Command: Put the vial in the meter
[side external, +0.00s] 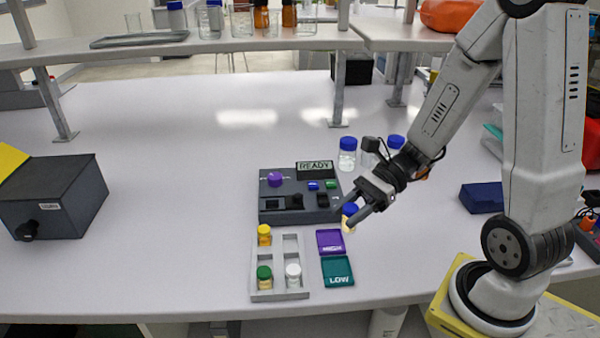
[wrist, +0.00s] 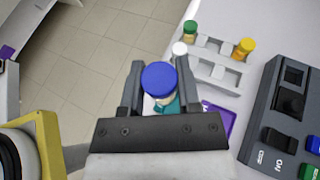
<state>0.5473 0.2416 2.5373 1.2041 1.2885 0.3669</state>
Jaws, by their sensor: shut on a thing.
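My gripper (side external: 356,210) is shut on a blue-capped vial (side external: 348,225) with pale yellowish contents. In the wrist view the round blue cap (wrist: 159,79) sits between the two fingers, and most of the vial body is hidden below it. The vial looks upright, just right of the meter's front corner. The meter (side external: 300,203) is a dark grey box with a READY display, a purple knob, blue and green buttons and black parts on top. In the wrist view the meter (wrist: 262,118) is at the right, apart from the vial.
A pale rack (side external: 280,295) in front of the meter holds yellow-, green- and white-capped vials. A purple card (side external: 330,242) and a teal LOW card (side external: 338,271) lie beside it. Blue-capped bottles (side external: 347,155) stand behind my gripper. A dark box (side external: 52,200) is far left. The table's middle is clear.

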